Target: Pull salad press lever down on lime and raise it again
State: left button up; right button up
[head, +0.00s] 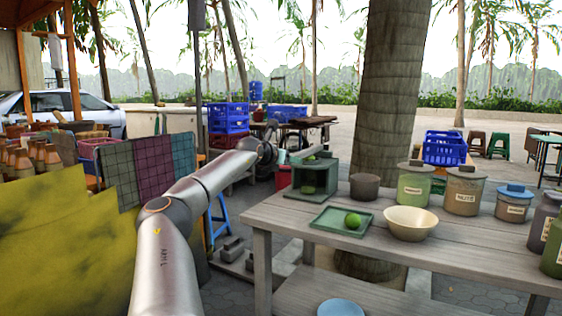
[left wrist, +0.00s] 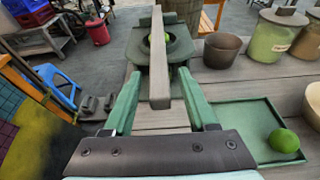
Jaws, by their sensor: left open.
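The green salad press (head: 330,180) stands at the left end of the wooden table. A lime (head: 307,189) shows inside its frame, with a bit of green on top. In the left wrist view the press (left wrist: 138,54) is ahead, with a lime (left wrist: 168,39) partly hidden behind the lever. The press lever (left wrist: 159,60), a long grey bar, runs toward my camera. My left gripper (left wrist: 158,73) is open, its green fingers on either side of the lever; I cannot tell whether they touch it. My right gripper is not in view.
A green tray (head: 325,221) with a lime (head: 353,220) lies before the press. A brown bowl (head: 365,187), a cream bowl (head: 410,224) and several lidded jars (head: 463,190) stand to the right. Blue and red crates (head: 228,118) are behind on the left.

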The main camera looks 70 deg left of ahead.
pick_arm(q)
jog(key=b+v, duration=0.3)
jog(key=v, duration=0.9)
jog(key=shift+s+d+f, duration=0.1)
dwell(0.4)
